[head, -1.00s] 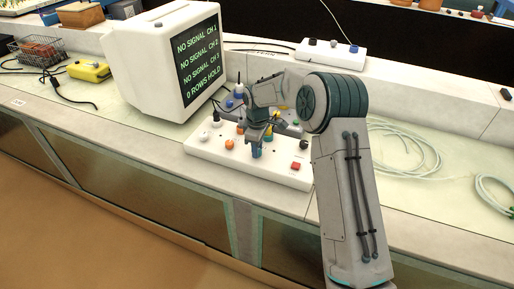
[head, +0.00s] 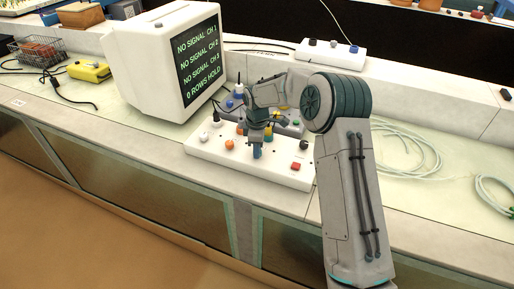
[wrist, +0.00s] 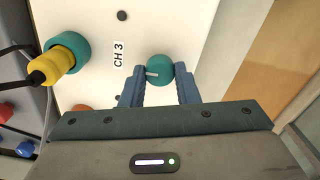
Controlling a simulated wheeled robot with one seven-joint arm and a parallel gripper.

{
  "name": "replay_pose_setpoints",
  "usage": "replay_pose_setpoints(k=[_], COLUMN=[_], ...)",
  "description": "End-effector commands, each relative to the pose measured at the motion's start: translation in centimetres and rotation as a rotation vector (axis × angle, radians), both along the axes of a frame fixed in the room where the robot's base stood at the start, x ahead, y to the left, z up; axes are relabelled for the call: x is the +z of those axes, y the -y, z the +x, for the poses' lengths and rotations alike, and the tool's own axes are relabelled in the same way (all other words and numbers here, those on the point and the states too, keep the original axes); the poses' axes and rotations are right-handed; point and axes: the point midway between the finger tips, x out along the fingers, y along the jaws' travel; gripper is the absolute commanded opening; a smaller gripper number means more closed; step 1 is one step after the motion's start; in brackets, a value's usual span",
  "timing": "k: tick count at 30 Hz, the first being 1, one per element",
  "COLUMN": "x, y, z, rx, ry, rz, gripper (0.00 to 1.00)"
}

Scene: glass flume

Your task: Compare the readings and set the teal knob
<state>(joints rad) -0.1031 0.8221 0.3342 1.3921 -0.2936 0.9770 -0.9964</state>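The teal knob (wrist: 160,69), with a pale pointer mark, is on a white panel beside a "CH 3" label in the wrist view. My gripper (wrist: 160,88) is open, its blue fingers on either side of the knob with gaps visible; contact is not clear. In the head view my gripper (head: 257,152) points down at the white panel (head: 210,150), and I cannot make out the knob there. The monitor screen (head: 197,60) reads "NO SIGNAL" for CH 1, CH 2 and CH 3, and "0 ROWS HOLD".
A yellow plug (wrist: 45,68) sits in a teal socket (wrist: 68,50) left of the knob. An orange knob (head: 230,144) and a red button (head: 295,166) are on the panel. Coiled hoses (head: 405,150) lie right of my arm. A yellow box (head: 89,70) stands left of the monitor.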

Motion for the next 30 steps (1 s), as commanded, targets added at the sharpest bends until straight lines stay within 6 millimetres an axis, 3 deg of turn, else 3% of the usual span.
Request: replay_pose_setpoints(k=[1, 3, 14, 17, 30], x=[0.2, 0.2, 0.7, 2.1, 11.6], y=[0.0, -0.1, 0.0, 0.0, 0.0], z=[0.2, 0.1, 0.1, 0.1, 0.1], rx=[0.001, 0.001, -0.001, 0.000, 0.000], ry=[0.006, 0.005, 0.003, 0.006, 0.006], rz=[0.002, 0.002, 0.001, 0.001, 0.002], gripper=[0.39, 0.50, 0.50, 0.50, 0.50])
